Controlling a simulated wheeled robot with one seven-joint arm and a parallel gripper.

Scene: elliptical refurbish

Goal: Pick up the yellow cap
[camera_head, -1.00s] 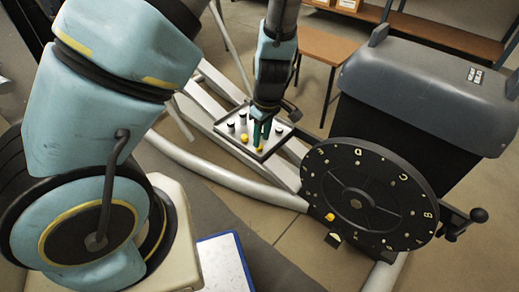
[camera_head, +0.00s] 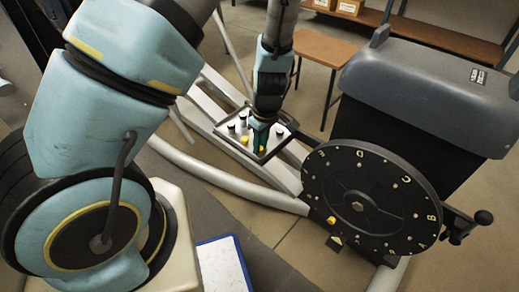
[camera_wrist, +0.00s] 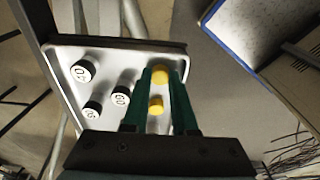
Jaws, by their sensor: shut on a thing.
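In the wrist view two small yellow caps are on the white tray (camera_wrist: 140,70). The upper yellow cap (camera_wrist: 160,74) sits between the fingertips of my gripper (camera_wrist: 161,72), which is shut on it. The other yellow cap (camera_wrist: 156,104) shows between the fingers, lower in the picture. In the head view my gripper (camera_head: 260,143) points down at the tray (camera_head: 277,135). The held cap (camera_head: 262,150) shows at its fingertips, and the other yellow cap (camera_head: 244,140) is to the left. I cannot tell whether the held cap still touches the tray.
Several black caps with white numbered tops (camera_wrist: 83,71) stand left of my fingers on the tray. A black lettered dial (camera_head: 370,200) on a grey-topped machine (camera_head: 430,90) stands close to the right. A blue-edged white board (camera_head: 222,265) lies in the foreground. A brown stool (camera_head: 318,46) is behind.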

